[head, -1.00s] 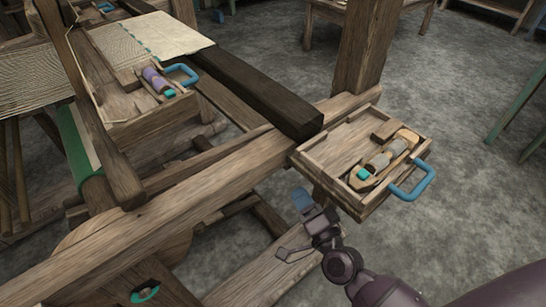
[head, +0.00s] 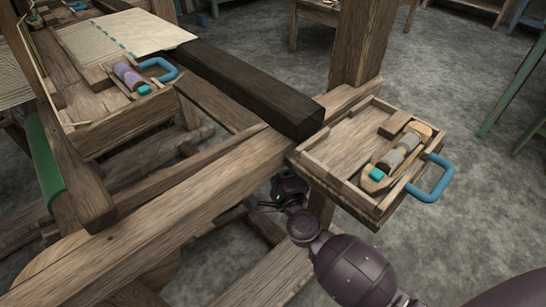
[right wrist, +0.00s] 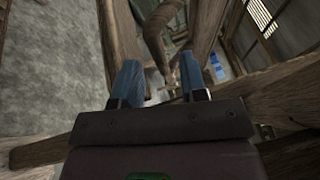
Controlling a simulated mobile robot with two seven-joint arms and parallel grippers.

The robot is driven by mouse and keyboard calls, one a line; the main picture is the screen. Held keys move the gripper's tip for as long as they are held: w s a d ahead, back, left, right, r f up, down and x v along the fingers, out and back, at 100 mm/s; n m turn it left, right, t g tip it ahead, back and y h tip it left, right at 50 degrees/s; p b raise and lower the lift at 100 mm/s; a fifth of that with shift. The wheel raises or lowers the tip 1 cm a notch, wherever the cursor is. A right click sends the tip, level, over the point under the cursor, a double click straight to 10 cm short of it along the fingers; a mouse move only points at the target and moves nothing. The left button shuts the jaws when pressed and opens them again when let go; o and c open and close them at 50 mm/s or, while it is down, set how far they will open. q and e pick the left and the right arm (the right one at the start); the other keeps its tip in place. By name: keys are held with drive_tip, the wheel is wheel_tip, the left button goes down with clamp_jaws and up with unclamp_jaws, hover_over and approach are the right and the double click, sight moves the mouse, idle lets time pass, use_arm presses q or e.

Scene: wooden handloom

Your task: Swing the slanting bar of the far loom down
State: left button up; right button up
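A slanting wooden bar (head: 62,145) runs down the left of the head view, from the upper left to a blunt end above the long front beam (head: 190,200). I cannot tell whether it is the far loom's bar. My right gripper (right wrist: 160,82) shows two blue fingers spread apart with nothing between them in the right wrist view. Wooden bars (right wrist: 125,48) stand beyond the fingers in the wrist view. My left gripper is not in view.
A tray (head: 336,143) with a shuttle (head: 398,158) and blue handle (head: 430,178) overhangs my right arm. A second tray (head: 115,133) holds a purple-wound shuttle (head: 128,76). A dark beam (head: 250,88) and upright post (head: 360,45) stand behind. Grey floor is open at right.

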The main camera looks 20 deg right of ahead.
drive_tip(key=shift+w+d+r, duration=0.1)
drive_tip(key=shift+w+r, duration=0.05)
drive_tip(key=shift+w, duration=0.65)
drive_tip(key=shift+w+d+r, duration=0.1)
drive_tip(key=shift+w, duration=0.7)
drive_tip(key=shift+c, duration=0.3)
clamp_jaws()
drive_tip(key=shift+f, duration=0.1)
